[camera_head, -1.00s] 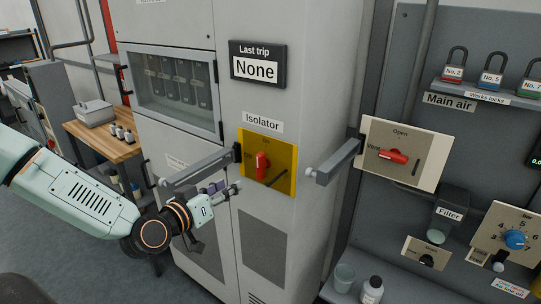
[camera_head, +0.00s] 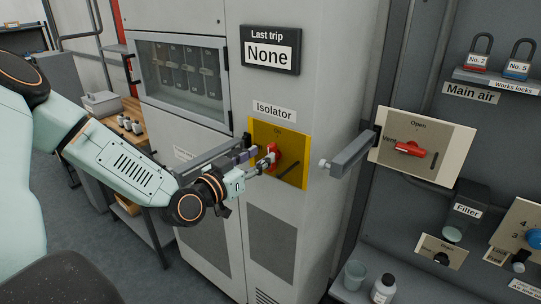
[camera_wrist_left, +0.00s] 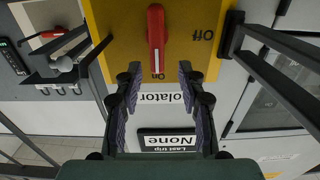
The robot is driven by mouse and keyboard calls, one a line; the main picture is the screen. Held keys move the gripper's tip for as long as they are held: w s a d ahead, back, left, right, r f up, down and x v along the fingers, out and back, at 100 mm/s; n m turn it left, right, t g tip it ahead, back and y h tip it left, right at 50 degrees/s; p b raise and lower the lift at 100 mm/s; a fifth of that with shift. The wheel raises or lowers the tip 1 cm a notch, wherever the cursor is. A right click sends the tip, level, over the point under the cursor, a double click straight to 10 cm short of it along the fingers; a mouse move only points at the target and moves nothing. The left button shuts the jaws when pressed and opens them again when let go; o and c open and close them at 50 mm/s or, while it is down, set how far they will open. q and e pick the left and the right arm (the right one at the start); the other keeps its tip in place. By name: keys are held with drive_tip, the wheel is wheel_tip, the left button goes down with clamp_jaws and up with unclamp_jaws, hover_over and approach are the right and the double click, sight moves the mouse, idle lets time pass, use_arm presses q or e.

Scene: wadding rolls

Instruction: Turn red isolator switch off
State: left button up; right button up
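The red isolator switch (camera_head: 274,154) sits on a yellow plate (camera_head: 294,172) on the grey cabinet front, under the "Isolator" label. In the left wrist view, which is upside down, the red handle (camera_wrist_left: 156,40) points at "On", and "Off" is printed to its side. My left gripper (camera_head: 259,160) is at the switch in the head view. In the wrist view its two fingers (camera_wrist_left: 157,75) are spread apart, with the end of the handle near the gap between the tips. The fingers are not closed on it. My right gripper is not in view.
Grey bars stick out on both sides of the plate, the right one (camera_head: 351,155) ending in a pale knob. To the right is the "Main air" panel (camera_head: 447,168) with another red handle (camera_head: 410,148). A cup (camera_head: 354,275) and bottle (camera_head: 383,290) stand on a ledge below.

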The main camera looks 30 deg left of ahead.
sight(268, 151)
use_arm(q)
drive_tip(key=shift+w+f+b, duration=0.1)
drive_tip(key=shift+w+b, duration=0.25)
drive_tip(key=shift+w, duration=0.4)
drive_tip(key=shift+w+d+r+b, duration=0.3)
drive_tip(key=shift+w+d+r, duration=0.05)
drive_tip(key=shift+w+d, duration=0.25)
drive_tip(key=shift+w, duration=0.55)
drive_tip(key=shift+w+a+f, duration=0.25)
drive_tip(key=shift+w+a, duration=0.2)
drive_tip(key=shift+w, duration=0.1)
drive_tip(key=shift+s+d+r, duration=0.3)
drive_tip(key=shift+s+d, duration=0.05)
drive_tip(key=shift+c, duration=0.5)
drive_tip(key=shift+w+a+f, duration=0.2)
drive_tip(key=shift+w+f, duration=0.05)
drive_tip(key=shift+w, duration=0.05)
drive_tip(key=c, duration=0.4)
drive_tip(key=shift+c, duration=1)
drive_tip(key=shift+d+r, duration=0.1)
clamp_jaws()
